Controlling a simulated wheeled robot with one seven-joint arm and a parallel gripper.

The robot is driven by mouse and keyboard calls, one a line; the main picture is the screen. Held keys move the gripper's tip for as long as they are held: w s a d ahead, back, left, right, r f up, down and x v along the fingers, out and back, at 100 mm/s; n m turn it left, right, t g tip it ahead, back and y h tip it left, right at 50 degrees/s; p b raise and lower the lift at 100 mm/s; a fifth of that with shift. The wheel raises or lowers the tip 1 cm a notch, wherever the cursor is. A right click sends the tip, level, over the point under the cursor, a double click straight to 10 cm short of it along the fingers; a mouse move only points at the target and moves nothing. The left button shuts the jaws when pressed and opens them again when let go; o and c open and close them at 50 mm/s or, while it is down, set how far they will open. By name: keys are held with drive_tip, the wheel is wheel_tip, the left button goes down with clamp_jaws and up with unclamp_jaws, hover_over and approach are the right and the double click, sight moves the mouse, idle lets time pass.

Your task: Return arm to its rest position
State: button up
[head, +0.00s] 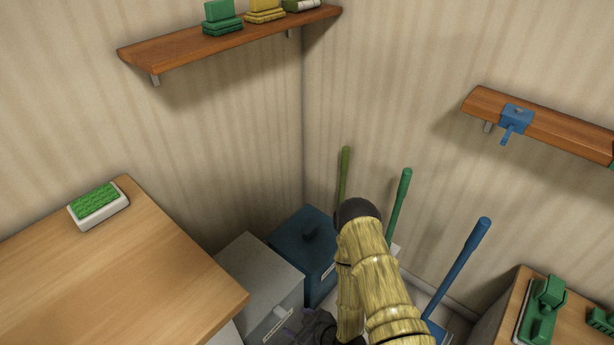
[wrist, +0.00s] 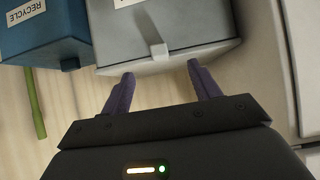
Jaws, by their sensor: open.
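My gripper (wrist: 158,88) shows in the wrist view with its two purple fingers spread apart and nothing between them. It points at a grey bin (wrist: 190,45), whose handle tab lies between and beyond the fingertips. In the head view my arm is bent in the lower middle, and my gripper (head: 308,328) is low beside the grey bin (head: 262,275), partly cut off by the bottom edge. Whether the fingers touch the bin cannot be told.
A blue recycle bin (head: 310,240) stands beside the grey bin. Green and blue handles (head: 470,262) lean near the corner. A wooden counter (head: 130,270) with a green-topped sponge (head: 98,203) is at left. Another counter is lower right. Wall shelves (head: 235,42) hang above.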

drive_tip(key=shift+d, duration=0.1)
drive_tip(key=w+d+r+m+g+h, duration=0.1)
drive_tip(key=w+d+r+m+h, duration=0.2)
drive_tip(key=d+r, duration=0.45)
drive_tip(key=w+d+r+g+h, duration=0.1)
drive_tip(key=w+d+r+h, duration=0.4)
drive_tip(key=r, duration=0.6)
drive_tip(key=s+d+r+m+g, duration=0.1)
drive_tip(key=s+d+r+m, duration=0.3)
drive_tip(key=r, duration=0.5)
drive_tip(key=s+d+r+m+g, duration=0.1)
drive_tip(key=s+r+m, duration=0.2)
drive_tip(key=s+r, duration=0.45)
wheel_tip(320, 180, up, 19)
drive_tip(key=p, duration=1.8)
drive_tip(key=shift+w, duration=0.3)
